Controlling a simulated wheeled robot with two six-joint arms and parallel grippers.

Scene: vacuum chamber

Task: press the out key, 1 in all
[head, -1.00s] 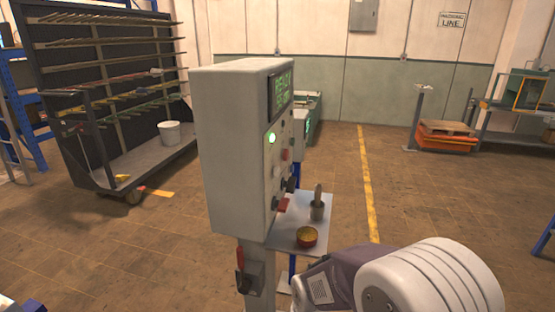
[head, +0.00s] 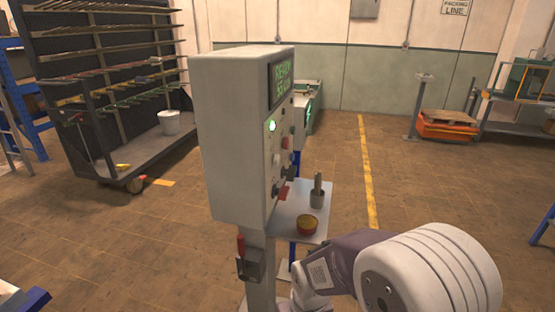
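A grey control box (head: 233,140) stands on a post in the middle of the head view. Its key face points right and is seen at a steep angle. Several small keys and knobs (head: 279,165) sit lower down. Their labels are too small to read, so I cannot tell which one is the out key. My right arm comes in at the lower right, below the box. Neither gripper shows.
A red-handled part (head: 246,260) hangs on the post. A rack cart (head: 100,90) stands at left.

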